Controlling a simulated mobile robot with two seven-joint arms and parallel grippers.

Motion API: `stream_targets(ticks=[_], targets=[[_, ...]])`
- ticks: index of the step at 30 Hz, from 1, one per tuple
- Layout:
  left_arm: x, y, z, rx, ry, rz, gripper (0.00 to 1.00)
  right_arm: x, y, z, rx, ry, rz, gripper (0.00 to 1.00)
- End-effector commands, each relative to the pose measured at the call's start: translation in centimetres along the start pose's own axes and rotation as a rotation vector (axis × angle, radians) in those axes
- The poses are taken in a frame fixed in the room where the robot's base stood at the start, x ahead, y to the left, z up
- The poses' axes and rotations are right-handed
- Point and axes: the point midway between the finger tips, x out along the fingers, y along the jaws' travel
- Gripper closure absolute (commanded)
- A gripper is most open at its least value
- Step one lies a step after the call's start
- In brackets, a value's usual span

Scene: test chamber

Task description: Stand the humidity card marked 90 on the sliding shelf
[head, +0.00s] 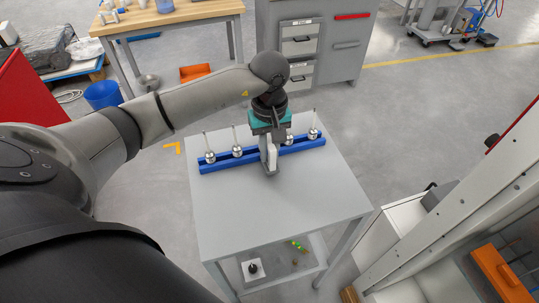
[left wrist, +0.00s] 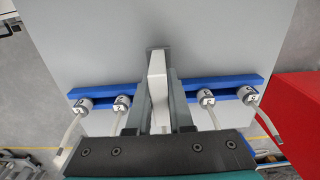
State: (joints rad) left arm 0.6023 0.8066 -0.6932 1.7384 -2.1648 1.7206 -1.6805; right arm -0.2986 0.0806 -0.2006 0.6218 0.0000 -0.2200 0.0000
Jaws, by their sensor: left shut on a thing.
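My left gripper (head: 270,170) points down over the grey table, at the middle of a blue rail (head: 218,165). It is shut on a pale, thin, upright piece, which shows between the fingers in the left wrist view (left wrist: 157,80). This may be the humidity card; no 90 can be read on it. Whether it touches the rail or table is unclear. Several metal cylinders with thin upright rods, such as the leftmost one (head: 210,157), stand along the rail on both sides of the gripper. My right gripper is not in view. I cannot identify the sliding shelf with certainty.
The grey table (head: 290,205) is clear in front of the rail. Its lower shelf (head: 315,272) carries small items. A white frame (head: 460,185) and an orange tray (head: 500,275) are at right. A grey cabinet (head: 275,25) and a wooden bench (head: 185,12) stand behind.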

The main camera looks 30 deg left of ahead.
Motion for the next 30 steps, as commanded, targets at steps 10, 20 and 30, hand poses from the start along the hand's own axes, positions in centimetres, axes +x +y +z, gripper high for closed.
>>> stream_targets(ticks=[10, 20, 30], targets=[[1.8, 0.0, 0.0, 0.000, 0.001, 0.000, 1.00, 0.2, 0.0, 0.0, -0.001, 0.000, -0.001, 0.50], [2.1, 0.0, 0.0, 0.000, 0.000, -0.001, 0.62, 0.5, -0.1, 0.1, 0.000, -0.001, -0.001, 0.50], [2.0, 0.0, 0.0, 0.000, 0.000, -0.001, 0.51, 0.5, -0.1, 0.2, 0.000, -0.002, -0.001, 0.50]])
